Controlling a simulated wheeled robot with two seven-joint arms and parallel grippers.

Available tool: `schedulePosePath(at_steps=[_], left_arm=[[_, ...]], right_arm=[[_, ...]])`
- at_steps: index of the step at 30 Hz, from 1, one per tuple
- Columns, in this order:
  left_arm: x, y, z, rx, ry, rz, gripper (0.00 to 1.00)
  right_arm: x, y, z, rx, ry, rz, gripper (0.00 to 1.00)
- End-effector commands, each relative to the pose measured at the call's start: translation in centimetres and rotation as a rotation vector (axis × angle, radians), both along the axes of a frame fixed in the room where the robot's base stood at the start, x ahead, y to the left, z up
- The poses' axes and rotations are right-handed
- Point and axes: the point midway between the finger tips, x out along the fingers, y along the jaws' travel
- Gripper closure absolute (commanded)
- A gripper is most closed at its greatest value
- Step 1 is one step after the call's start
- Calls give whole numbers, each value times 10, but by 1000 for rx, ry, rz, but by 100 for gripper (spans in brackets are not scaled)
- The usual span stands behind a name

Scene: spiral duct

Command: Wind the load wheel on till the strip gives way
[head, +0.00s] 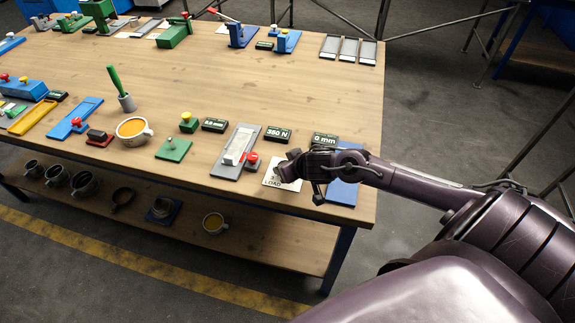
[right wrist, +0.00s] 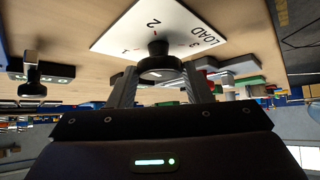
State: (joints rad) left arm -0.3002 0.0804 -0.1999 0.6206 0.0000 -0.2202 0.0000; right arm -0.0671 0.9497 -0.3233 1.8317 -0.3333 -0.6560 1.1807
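The load wheel (right wrist: 160,62) is a small black knob on a white card (right wrist: 195,30) marked with numbers and LOAD in the right wrist view. My right gripper (right wrist: 160,80) has one finger on either side of the wheel, and both look closed against it. In the head view my right gripper (head: 295,168) hangs over the white card (head: 282,183) and hides the wheel. Left of it stands a grey fixture (head: 222,171) with a pale piece on it, perhaps the strip; I cannot tell its condition. A display (head: 278,135) reads about 360 N. My left gripper is out of view.
A second display (head: 324,140) reads 0 mm, beside a blue plate (head: 343,190) under my arm. A red knob (head: 252,158) adjoins the fixture. The table's middle is clear.

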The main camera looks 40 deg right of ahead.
Motion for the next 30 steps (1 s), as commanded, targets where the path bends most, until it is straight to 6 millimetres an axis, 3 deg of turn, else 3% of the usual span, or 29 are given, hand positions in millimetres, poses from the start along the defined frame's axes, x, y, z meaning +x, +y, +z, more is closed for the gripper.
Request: schedulePosePath(at_steps=[4,14,30], left_arm=[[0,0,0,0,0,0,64],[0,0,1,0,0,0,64],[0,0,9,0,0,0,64]], right_arm=[[0,0,0,0,0,0,37],[-3,0,3,0,1,1,37],[-52,0,51,-2,3,1,37]])
